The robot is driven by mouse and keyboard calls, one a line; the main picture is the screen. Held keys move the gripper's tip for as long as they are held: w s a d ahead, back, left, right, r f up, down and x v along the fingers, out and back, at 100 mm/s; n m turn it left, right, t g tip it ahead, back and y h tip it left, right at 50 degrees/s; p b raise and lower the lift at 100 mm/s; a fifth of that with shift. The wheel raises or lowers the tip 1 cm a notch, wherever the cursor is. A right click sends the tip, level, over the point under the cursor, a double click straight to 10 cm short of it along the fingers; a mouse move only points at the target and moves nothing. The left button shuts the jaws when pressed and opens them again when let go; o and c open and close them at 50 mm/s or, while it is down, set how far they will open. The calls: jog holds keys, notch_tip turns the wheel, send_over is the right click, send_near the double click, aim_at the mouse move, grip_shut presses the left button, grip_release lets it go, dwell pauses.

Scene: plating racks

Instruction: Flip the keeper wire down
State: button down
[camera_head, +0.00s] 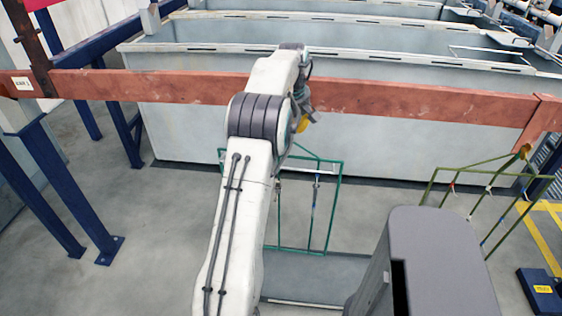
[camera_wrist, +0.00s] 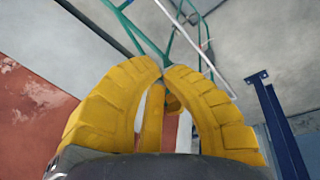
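A green wire rack (camera_head: 341,205) hangs below the long copper-red bar, partly hidden behind my arm. Its green wires also show beyond my fingertips in the wrist view (camera_wrist: 130,27). My gripper (camera_head: 303,124) is at the bar near the top of this rack, small and partly hidden by the arm in the head view. In the wrist view its yellow fingers (camera_wrist: 164,70) come together at the tips with hardly a gap. Nothing is clearly held between them. A yellow-orange piece (camera_wrist: 173,103) shows behind the fingers. I cannot pick out the keeper wire.
The copper-red bar (camera_head: 420,101) crosses in front of large grey tanks (camera_head: 190,130). A second, olive-green rack (camera_head: 432,187) hangs at the right. Blue steel posts (camera_head: 50,175) stand at the left. A blue floor block (camera_head: 541,291) lies at the lower right.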

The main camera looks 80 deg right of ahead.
notch_tip(320, 180, down, 14)
jog(key=d+n+p, duration=0.1)
jog(key=n+p, duration=0.4)
jog(key=p, duration=0.2)
jog(key=shift+d+n+y+p, duration=0.25)
jog(key=shift+n+y+p, duration=0.05)
jog(key=shift+y+p, duration=0.1)
